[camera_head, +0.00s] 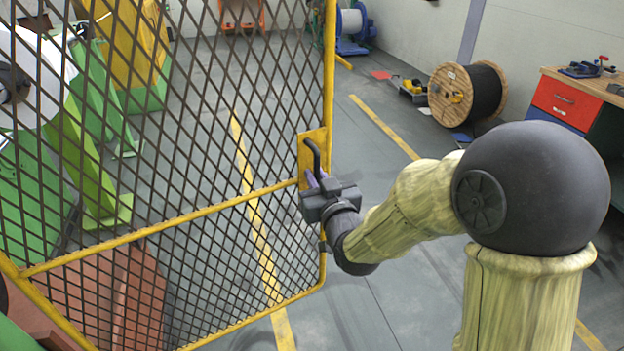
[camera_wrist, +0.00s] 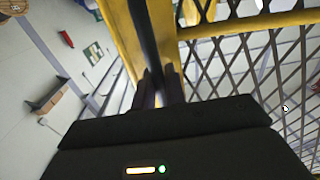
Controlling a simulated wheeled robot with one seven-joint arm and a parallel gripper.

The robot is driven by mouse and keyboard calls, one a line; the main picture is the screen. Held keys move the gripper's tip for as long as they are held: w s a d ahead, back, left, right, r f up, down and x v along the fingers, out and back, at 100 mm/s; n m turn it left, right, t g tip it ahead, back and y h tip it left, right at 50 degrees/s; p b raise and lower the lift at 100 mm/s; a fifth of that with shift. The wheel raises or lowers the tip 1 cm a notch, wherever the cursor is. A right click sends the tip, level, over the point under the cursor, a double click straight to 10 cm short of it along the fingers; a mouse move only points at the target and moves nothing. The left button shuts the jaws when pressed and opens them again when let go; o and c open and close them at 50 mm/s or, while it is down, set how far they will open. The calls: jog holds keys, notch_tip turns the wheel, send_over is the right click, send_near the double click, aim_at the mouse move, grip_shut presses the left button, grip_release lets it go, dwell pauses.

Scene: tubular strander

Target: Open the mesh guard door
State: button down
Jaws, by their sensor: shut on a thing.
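The mesh guard door (camera_head: 326,90) has a yellow frame with dark diamond mesh and fills the left half of the head view. It also shows at the upper right of the wrist view (camera_wrist: 250,25). A dark bar handle (camera_head: 314,152) stands on a yellow plate at the door's right edge. In the wrist view the handle (camera_wrist: 142,30) runs down between my fingers. My gripper (camera_head: 314,182) is shut on the handle. The lower part of the handle is hidden by my fingers. Whether the door stands ajar I cannot tell.
A wooden cable reel (camera_head: 450,95) lies at the back right, beside a workbench (camera_head: 562,100) with red and blue drawers. Green and yellow machine parts (camera_head: 90,130) stand behind the mesh.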

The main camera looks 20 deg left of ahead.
jog(key=shift+s+d, duration=0.15)
jog(key=c, duration=1.6)
grip_release()
jog(key=shift+o, duration=0.2)
